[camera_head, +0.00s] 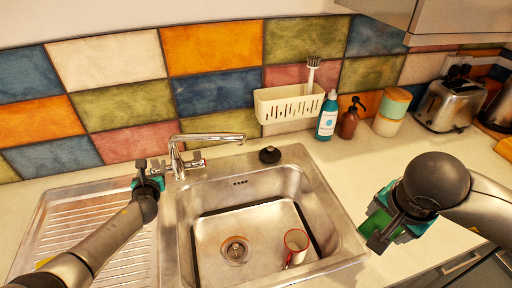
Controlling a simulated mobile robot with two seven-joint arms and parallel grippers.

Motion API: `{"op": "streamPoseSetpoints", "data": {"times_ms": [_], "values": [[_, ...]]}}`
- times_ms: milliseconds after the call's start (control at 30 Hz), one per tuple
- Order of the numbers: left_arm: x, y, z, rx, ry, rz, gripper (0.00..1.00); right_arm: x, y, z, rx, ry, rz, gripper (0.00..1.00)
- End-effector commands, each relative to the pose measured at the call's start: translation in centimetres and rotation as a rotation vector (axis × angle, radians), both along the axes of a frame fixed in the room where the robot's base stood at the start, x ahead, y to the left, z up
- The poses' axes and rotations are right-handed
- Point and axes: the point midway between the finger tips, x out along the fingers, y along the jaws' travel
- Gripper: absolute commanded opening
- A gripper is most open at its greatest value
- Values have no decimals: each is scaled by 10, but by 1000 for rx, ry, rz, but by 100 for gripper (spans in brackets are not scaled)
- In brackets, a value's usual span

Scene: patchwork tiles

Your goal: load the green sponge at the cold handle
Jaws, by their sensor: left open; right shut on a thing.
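The faucet (215,137) stands behind the sink, its spout reaching right over the basin. A handle (196,159) shows on its right side; the left side is partly hidden by my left gripper. No hot or cold mark is readable. My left gripper (149,176) is open beside the faucet's left side; whether it touches a handle cannot be told. My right gripper (378,232) is shut on the green sponge (375,220), above the counter right of the sink. The sponge is partly hidden by the gripper.
A red-and-white mug (296,243) is in the sink basin (216,268), right of the drain. A black knob (270,154) is behind the basin. A white caddy (288,105), blue bottle (327,116), brown dispenser (349,122) and toaster (451,105) line the wall.

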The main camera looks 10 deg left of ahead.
Motion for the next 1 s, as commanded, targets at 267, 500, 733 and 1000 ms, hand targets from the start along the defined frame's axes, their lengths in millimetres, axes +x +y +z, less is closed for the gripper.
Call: {"op": "streamPoseSetpoints", "data": {"times_ms": [267, 500, 733, 1000], "values": [[-29, -15, 11, 1, 0, -1, 62, 0, 0, 13, 0, 0, 0, 31], [-37, -20, 13, 0, -1, 0, 62, 0, 0, 16, 0, 0, 0, 31], [-37, -20, 13, 1, -1, 1, 62, 0, 0, 15, 0, 0, 0, 31], [-37, -20, 13, 1, -1, 1, 62, 0, 0, 15, 0, 0, 0, 31]]}}
